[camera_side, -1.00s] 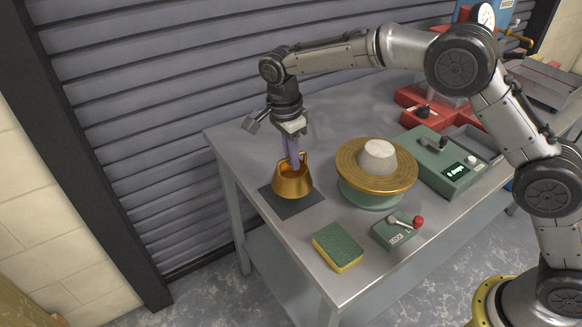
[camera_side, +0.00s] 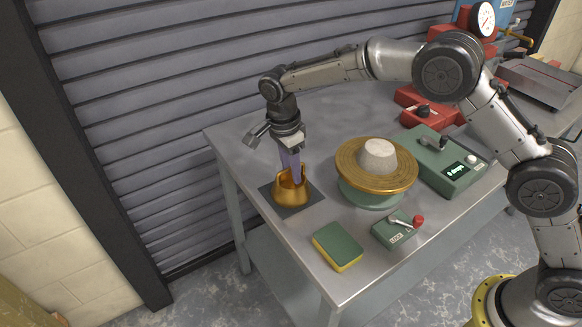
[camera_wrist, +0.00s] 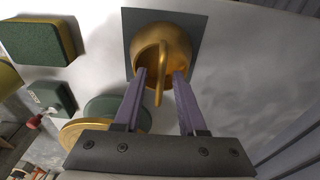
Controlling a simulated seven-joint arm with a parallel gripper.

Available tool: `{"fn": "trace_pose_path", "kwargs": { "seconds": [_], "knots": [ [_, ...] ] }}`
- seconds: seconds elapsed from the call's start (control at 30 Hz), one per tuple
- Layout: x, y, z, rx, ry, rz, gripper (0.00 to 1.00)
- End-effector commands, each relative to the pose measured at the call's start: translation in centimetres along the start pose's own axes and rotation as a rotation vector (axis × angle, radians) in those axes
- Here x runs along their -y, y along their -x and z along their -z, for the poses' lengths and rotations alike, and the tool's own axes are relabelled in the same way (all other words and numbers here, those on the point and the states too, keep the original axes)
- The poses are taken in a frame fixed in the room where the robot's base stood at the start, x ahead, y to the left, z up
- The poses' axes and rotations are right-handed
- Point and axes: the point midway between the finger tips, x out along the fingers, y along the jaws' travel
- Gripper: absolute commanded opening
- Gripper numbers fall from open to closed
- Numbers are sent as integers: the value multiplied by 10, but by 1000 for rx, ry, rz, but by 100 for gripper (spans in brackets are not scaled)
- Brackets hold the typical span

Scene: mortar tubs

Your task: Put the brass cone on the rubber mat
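The brass cone (camera_side: 291,193), a gold flared cup with a thin loop handle, stands on the dark square rubber mat (camera_side: 314,195) at the table's left corner. In the wrist view the cone (camera_wrist: 178,40) lies within the mat (camera_wrist: 130,22), with its handle rising toward the camera. My gripper (camera_side: 296,178) is low at the cone's top, pointing down. In the wrist view my gripper's (camera_wrist: 161,74) two purple fingers stand apart on either side of the handle, with visible gaps. The gripper is open. The cone's underside is hidden.
A brass-rimmed turntable (camera_side: 353,178) bearing a pale mortar mound (camera_side: 378,155) stands right of the mat. A green-yellow sponge (camera_side: 338,246) and a small green control box (camera_side: 392,232) are in front. A larger green device (camera_side: 450,172) stands farther right. Table behind the mat is clear.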

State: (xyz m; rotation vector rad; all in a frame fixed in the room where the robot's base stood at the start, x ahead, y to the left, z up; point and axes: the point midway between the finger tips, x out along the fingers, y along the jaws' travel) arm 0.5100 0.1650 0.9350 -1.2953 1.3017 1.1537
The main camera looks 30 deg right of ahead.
Motion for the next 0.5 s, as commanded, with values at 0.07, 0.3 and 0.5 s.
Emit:
{"fn": "trace_pose_path", "kwargs": {
  "seconds": [0.07, 0.3, 0.5],
  "knots": [
    [0, 0, 0, 0, 0, 0, 40],
    [1, 14, 0, 2, 0, 5, 40],
    [1, 52, 0, 3, 0, 6, 40]
  ]
}}
